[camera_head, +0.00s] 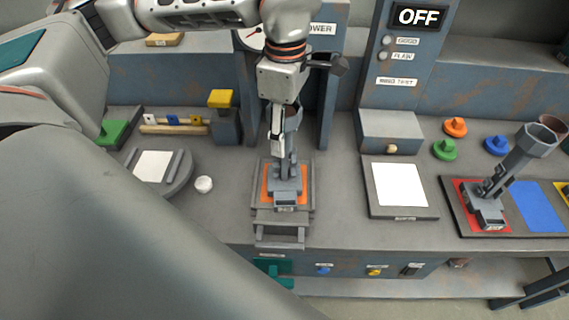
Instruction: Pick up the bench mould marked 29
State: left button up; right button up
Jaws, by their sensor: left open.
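A grey mould (286,185) stands on an orange pad in a tray at the centre of the bench. Its post rises from a square base to a cup at the top, partly hidden by my gripper. A similar grey mould (485,206) stands on a red pad at the right, its post leaning right to an open cup. The small plates on both bases are too small to read, so I cannot tell which is marked 29. My left gripper (282,142) is open, pointing down at the upper post of the centre mould. I cannot tell whether it touches. My right gripper is not in view.
A display reading OFF (418,17) tops a panel at the back. Green (445,149), orange (455,127) and blue (496,145) knobbed pieces stand at the right. A white knob (204,184) sits left of centre. A white pad (400,184) lies bare between the moulds.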

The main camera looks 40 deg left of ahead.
pick_arm(q)
grip_shut()
jog(key=shift+r, duration=0.1)
dwell(0.3)
